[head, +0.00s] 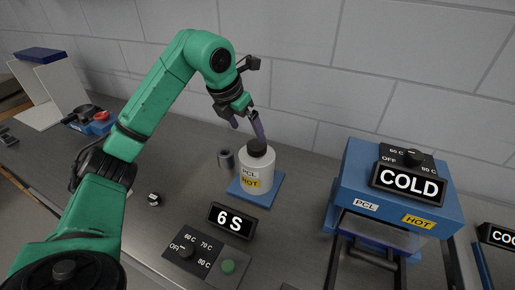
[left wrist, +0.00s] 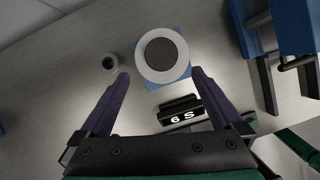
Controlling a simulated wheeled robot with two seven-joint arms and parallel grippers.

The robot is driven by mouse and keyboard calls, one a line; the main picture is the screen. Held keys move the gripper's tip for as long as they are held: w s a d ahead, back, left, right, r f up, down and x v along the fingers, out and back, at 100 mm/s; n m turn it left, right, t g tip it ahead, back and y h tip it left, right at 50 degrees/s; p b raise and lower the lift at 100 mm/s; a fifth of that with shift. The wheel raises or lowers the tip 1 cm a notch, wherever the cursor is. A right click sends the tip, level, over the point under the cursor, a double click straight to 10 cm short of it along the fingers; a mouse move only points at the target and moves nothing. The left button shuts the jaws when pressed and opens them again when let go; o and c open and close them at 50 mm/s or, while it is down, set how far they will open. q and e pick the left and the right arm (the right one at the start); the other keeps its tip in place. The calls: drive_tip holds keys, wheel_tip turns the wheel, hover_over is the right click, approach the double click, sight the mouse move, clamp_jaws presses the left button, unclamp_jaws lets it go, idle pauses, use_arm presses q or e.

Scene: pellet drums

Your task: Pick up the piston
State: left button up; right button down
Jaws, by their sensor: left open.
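A small grey metal cylinder with a dark round opening or recess in its top (head: 226,159) stands upright on the bench; it also shows in the left wrist view (left wrist: 109,63). I cannot tell for certain whether it is the piston. Just right of it, a white drum (head: 257,174) marked PCL and HOT, with a black round top (head: 258,147), stands on a blue pad (head: 268,197). My left gripper (head: 249,128) is open and empty above and behind the drum. In the left wrist view its purple fingers (left wrist: 160,74) are spread below the drum. My right gripper is out of view.
A "6 S" display (head: 230,220) and a dial panel (head: 205,255) stand in front of the drum. A blue machine marked COLD (head: 390,200) is at the right. The bench between is bare.

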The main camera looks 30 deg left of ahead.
sight(257, 144)
use_arm(q)
drive_tip(key=p+x, duration=0.1)
drive_tip(key=x, duration=0.1)
drive_tip(key=p+x, duration=0.1)
drive_tip(key=x, duration=0.2)
drive_tip(key=p+x, duration=0.1)
drive_tip(key=x, duration=0.1)
drive_tip(key=shift+w+d, duration=0.3)
drive_tip(key=shift+w, duration=0.1)
drive_tip(key=shift+f, duration=0.4)
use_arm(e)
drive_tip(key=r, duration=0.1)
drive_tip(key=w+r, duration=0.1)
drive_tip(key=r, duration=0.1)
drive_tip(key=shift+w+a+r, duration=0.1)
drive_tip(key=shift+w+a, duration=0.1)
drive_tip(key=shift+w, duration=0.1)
use_arm(q)
drive_tip(key=shift+w, duration=0.1)
drive_tip(key=c, duration=1.5)
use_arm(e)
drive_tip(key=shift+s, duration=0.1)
